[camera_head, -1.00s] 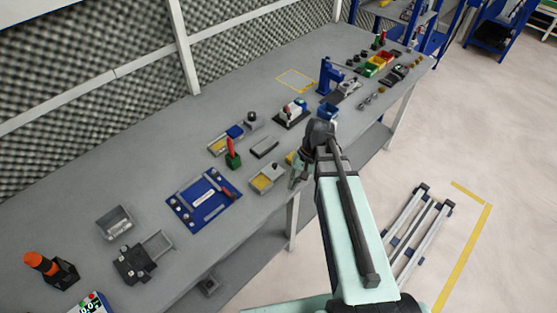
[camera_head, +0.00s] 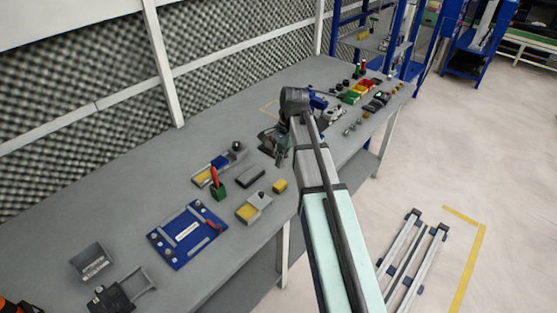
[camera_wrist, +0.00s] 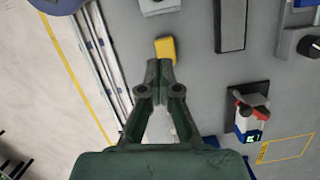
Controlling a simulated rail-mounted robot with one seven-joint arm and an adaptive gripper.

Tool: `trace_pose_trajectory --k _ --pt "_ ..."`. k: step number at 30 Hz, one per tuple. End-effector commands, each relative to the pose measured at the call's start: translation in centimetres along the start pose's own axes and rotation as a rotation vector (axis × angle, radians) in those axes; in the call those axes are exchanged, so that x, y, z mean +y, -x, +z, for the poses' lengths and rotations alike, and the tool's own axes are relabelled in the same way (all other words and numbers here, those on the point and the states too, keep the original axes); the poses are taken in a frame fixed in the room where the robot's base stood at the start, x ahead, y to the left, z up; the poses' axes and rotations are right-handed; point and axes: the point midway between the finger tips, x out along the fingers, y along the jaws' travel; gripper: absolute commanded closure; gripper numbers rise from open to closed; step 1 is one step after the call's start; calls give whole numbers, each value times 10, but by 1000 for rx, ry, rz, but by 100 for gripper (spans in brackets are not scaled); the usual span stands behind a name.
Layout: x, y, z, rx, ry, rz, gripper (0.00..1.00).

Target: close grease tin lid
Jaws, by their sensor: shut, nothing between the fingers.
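A shallow grey tin with a yellow inside (camera_head: 247,211) stands open near the bench's front edge, with a grey lid-like part (camera_head: 262,197) at its back right. A similar yellow-filled tray (camera_head: 203,177) with a blue part lies farther back; I cannot tell for certain which is the grease tin. My gripper (camera_head: 281,160) is above the bench, right of and beyond both, touching neither. In the wrist view my gripper (camera_wrist: 159,68) is shut and empty, its tips just short of a yellow block (camera_wrist: 165,48) in the picture. A grey part of the front tin (camera_wrist: 160,6) shows at the top edge.
The yellow block (camera_head: 280,186) lies right of the front tin. A dark grey bar (camera_head: 250,176) and a green holder with a red handle (camera_head: 217,188) are close by. A red-handled device (camera_wrist: 250,118) stands near my gripper. A blue plate (camera_head: 187,234) lies left.

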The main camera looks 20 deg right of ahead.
Motion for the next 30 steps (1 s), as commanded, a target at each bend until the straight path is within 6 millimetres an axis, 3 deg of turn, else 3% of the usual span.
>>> trace_pose_trajectory --k 14,21,30 --pt "1 -74 1 -2 1 3 100" --pt "1 -86 30 -1 3 1 100" --pt "0 -91 37 0 2 0 100"
